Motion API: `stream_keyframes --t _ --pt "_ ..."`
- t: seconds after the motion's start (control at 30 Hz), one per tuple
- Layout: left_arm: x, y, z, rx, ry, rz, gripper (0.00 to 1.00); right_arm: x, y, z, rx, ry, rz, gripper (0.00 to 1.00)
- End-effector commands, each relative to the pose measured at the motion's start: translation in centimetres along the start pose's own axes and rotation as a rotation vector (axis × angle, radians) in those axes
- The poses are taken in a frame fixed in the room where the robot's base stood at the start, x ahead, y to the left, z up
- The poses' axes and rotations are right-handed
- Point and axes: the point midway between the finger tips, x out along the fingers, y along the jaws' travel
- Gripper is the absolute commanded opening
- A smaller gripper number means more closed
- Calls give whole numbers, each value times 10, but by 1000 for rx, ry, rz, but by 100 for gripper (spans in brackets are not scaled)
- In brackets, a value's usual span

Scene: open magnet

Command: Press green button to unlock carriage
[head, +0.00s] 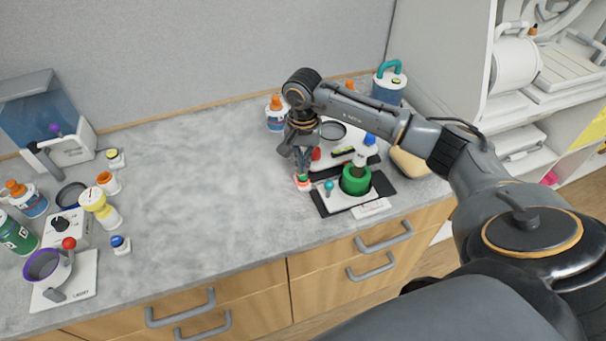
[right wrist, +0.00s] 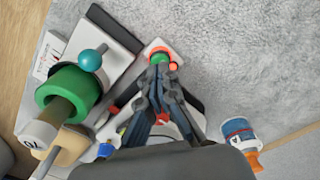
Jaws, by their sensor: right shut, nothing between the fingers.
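In the head view only a bit of this button unit (head: 303,182) shows below my fingers. My right gripper (head: 302,173) is shut and empty, pointing down right over it. In the right wrist view my right fingertips (right wrist: 160,70) overlap the button's near edge. I cannot tell if they touch it. A thick green ring (head: 355,180) stands on the black and white device base (head: 335,208), with a teal ball knob (head: 328,185) beside it. My left gripper is not in view.
An orange-capped bottle (head: 276,115) stands behind my right gripper; it also shows in the right wrist view (right wrist: 237,131). A blue container with a teal handle (head: 389,82) is at the back. Bottles and small devices crowd the left end. The counter's middle (head: 200,200) is clear.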

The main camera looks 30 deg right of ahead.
Motion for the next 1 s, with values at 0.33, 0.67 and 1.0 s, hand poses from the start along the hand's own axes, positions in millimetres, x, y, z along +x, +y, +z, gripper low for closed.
stream_keyframes --t 0.33,0.67,1.0 --pt "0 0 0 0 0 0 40 0 0 0 0 0 0 0" --pt "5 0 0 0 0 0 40 5 0 0 0 0 0 0" --pt "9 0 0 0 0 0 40 10 0 0 0 0 0 0"
